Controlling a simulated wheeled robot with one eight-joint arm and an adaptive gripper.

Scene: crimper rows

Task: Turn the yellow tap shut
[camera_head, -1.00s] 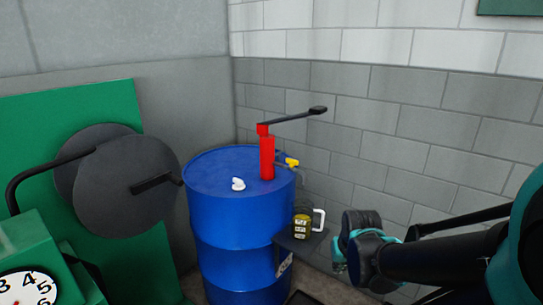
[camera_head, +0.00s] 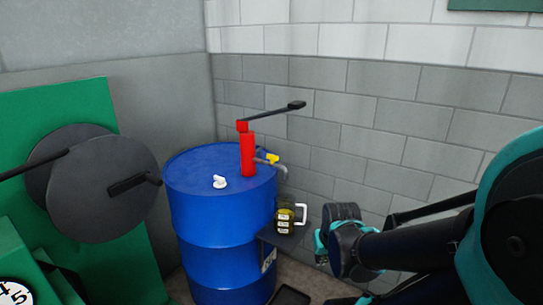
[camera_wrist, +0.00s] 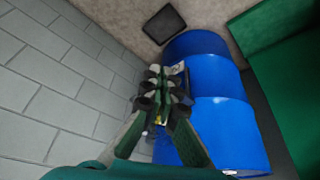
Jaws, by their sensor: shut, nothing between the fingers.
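The yellow tap (camera_head: 272,158) sits on a grey pipe beside the red pump (camera_head: 248,155) on top of the blue drum (camera_head: 221,235). The pipe bends down at its right end, above a clear jug (camera_head: 284,219) with a white handle and yellowish contents. My gripper (camera_head: 325,245) is to the right of the jug, lower than the tap and apart from it. In the wrist view my gripper (camera_wrist: 166,90) is shut and empty, with the blue drum (camera_wrist: 228,135) behind it. I cannot clearly make out the tap there.
The jug stands on a small dark shelf (camera_head: 272,237) at the drum's side. A white cap (camera_head: 220,182) is on the drum lid. The pump's black lever (camera_head: 272,113) reaches right. A block wall (camera_head: 400,130) stands behind; a green machine with grey discs (camera_head: 117,188) is left.

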